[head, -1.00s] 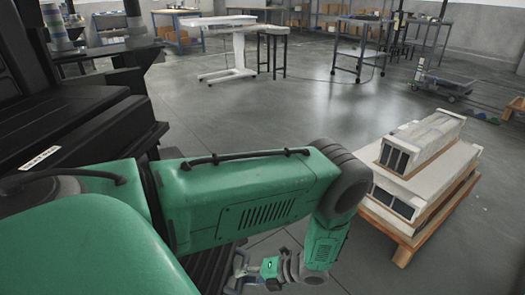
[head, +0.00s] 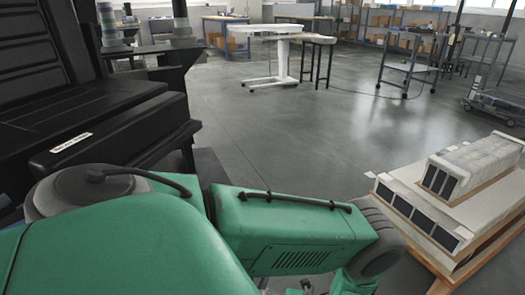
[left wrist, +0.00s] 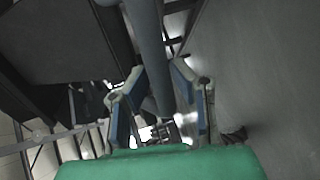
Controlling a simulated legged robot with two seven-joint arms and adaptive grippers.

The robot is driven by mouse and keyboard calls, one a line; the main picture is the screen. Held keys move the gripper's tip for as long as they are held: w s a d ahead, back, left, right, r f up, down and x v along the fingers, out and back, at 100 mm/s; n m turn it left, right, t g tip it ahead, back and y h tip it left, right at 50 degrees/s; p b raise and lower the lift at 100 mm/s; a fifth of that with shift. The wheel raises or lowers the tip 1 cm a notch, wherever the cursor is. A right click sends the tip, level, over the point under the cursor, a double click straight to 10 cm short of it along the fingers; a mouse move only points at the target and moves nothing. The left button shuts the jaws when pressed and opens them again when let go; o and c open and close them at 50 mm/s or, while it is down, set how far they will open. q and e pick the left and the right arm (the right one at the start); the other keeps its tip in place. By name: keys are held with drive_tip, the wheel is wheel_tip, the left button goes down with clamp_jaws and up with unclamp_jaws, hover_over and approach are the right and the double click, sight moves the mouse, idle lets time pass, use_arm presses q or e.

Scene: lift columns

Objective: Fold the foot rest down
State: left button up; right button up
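A tall black unit (head: 110,125) with a padded-looking ledge and a white label stands at the left in the head view. I cannot make out for sure which part is the foot rest. A dark grey tube (left wrist: 152,50) runs down between the fingers of my left gripper (left wrist: 158,68) in the left wrist view. The blue-grey fingers stand apart on either side of it; I cannot tell whether they touch it. In the head view my green left arm fills the foreground and its gripper is almost wholly below the frame. My right gripper is not in view.
A wooden pallet (head: 440,270) with white boxed units (head: 475,165) stands at the right. A white lift table (head: 275,45), a dark stool (head: 320,55) and a wheeled cart (head: 405,65) stand farther back. The grey floor between is clear.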

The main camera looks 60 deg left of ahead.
use_arm(q)
drive_tip(key=o, duration=0.3)
drive_tip(key=shift+w+d+f, duration=0.15)
drive_tip(key=shift+d+f, duration=0.05)
drive_tip(key=shift+f, duration=0.1)
drive_tip(key=shift+a+r, duration=0.1)
drive_tip(key=v, duration=1.2)
